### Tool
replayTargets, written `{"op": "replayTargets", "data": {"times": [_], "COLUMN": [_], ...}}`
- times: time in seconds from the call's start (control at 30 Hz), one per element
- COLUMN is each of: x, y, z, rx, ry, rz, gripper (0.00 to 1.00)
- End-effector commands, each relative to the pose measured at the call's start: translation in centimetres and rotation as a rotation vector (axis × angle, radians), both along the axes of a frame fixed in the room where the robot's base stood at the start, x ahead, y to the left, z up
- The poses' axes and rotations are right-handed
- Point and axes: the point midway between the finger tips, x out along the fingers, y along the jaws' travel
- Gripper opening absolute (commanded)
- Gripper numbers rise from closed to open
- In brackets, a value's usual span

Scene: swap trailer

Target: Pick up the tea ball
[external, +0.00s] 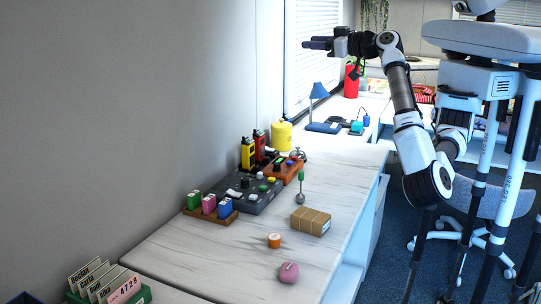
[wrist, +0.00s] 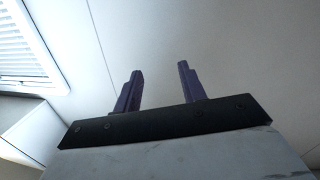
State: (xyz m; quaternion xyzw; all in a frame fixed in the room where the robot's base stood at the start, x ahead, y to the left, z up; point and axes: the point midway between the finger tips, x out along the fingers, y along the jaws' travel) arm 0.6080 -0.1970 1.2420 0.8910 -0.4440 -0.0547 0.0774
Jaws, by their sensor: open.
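What looks like the tea ball (external: 299,198), a small silvery ball with an upright green handle, is on the white marbled counter (external: 185,255). It sits behind the cardboard box and right of the dark tray; it is small in the picture. My gripper (external: 318,43) is raised high above the far part of the counter, well away from it and pointing left. In the wrist view my gripper (wrist: 160,68) shows two purple fingers spread apart with nothing between them. The tea ball is not in the wrist view.
A cardboard box (external: 311,221), an orange cylinder (external: 274,241) and a pink object (external: 289,272) are nearer the front. A dark tray (external: 253,193) and a yellow canister (external: 282,136) stand toward the wall. A blue lamp (external: 318,92) is farther back. Counter around the tea ball is partly bare.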

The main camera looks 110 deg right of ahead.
Motion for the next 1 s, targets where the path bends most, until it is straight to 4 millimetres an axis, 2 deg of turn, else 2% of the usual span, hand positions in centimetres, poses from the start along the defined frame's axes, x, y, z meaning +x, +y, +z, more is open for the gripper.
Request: {"op": "replayTargets", "data": {"times": [0.03,0.1,0.2,0.3,0.4,0.5,0.83,1.0], "x": [0.2,0.2,-0.1,-0.7,-1.1,-1.2,0.8,1.6], "y": [-1.9,-2.8,-1.7,0.4,2.1,2.9,2.3,2.0], "z": [-4.6,-10.8,-18.0,-22.5,-24.8,-26.0,-31.5,-33.3], "rx": [0.132,0.308,0.527,0.689,0.784,0.824,0.829,0.827], "ry": [0.131,0.324,0.547,0.699,0.787,0.825,0.83,0.827], "rz": [0.012,0.058,0.17,0.284,0.366,0.403,0.404,0.404], "gripper": [0.41,0.41,0.41,0.41,0.41,0.41,0.41,0.41]}}
